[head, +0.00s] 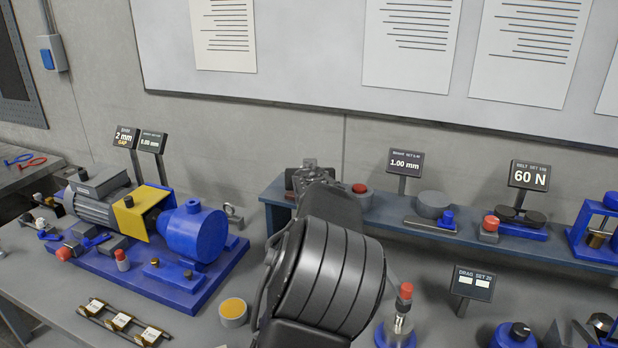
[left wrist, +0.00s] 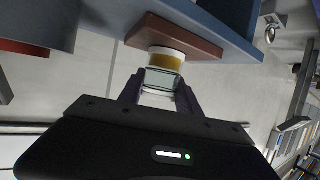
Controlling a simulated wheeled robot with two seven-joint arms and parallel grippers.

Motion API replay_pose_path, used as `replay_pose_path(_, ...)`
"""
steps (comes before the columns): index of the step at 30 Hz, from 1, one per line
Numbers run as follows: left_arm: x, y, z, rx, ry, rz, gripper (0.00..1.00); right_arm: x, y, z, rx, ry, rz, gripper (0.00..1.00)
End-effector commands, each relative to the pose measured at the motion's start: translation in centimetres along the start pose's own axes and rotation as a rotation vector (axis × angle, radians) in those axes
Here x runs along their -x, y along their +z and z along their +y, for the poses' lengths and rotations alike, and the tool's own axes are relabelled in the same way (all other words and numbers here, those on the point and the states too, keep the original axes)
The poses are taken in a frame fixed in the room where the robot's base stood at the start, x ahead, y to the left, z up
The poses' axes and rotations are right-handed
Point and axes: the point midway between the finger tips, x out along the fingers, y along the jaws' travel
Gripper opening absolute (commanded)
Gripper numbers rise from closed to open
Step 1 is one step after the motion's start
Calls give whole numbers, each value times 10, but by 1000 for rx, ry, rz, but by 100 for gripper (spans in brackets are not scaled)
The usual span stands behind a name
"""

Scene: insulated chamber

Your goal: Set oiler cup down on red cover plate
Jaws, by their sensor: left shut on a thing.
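The oiler cup (left wrist: 164,66), a small clear glass cup with an amber band and pale rims, is between the fingers of my left gripper (left wrist: 160,84) in the left wrist view. The gripper is shut on it. The cup's far end is right at the face of the red cover plate (left wrist: 173,37), which lies against a blue-grey surface; I cannot tell whether they touch. My right gripper is not in view.
A blue pump unit with a grey motor (head: 97,198) stands on the bench at left. A tray of small parts (head: 122,322) and a round orange-topped pot (head: 233,312) are in front. A raised shelf (head: 395,212) at right holds several fixtures and signs.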

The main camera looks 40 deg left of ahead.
Motion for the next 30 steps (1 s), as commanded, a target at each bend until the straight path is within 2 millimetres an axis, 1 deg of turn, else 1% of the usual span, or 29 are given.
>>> replay_pose_path(6,0,-2,0,1,1,1,0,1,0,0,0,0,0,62)
replay_pose_path(10,-1,2,0,2,1,1,0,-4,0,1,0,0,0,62)
replay_pose_path(11,0,1,0,2,1,0,43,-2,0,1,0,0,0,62)
replay_pose_path(18,0,1,0,1,1,0,62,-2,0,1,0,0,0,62)
replay_pose_path(30,2,-1,1,1,1,0,62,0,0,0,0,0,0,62)
